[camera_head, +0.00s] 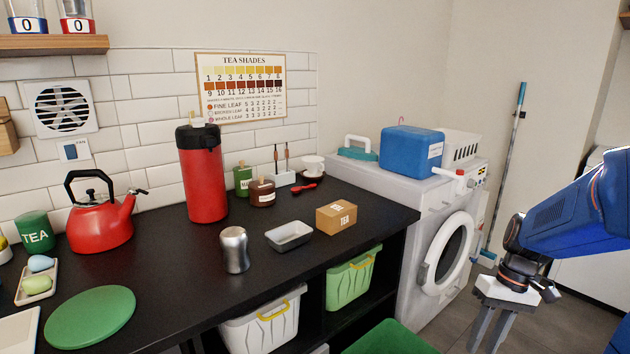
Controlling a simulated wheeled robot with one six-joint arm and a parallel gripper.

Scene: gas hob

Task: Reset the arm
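My gripper (489,335) hangs at the lower right, pointing down, at the end of my blue arm (580,218). It is in front of the floor and to the right of the counter, apart from everything. Its two grey fingers stand apart with a gap between them and nothing in it. The fingertips run close to the bottom edge of the picture.
A black counter (180,290) bears a red kettle (100,222), a red flask (203,175), a metal shaker (234,250), a grey tray (289,236) and a tea box (337,216). A white washing machine (415,215) stands left of my arm. Bare floor (545,325) lies around my gripper.

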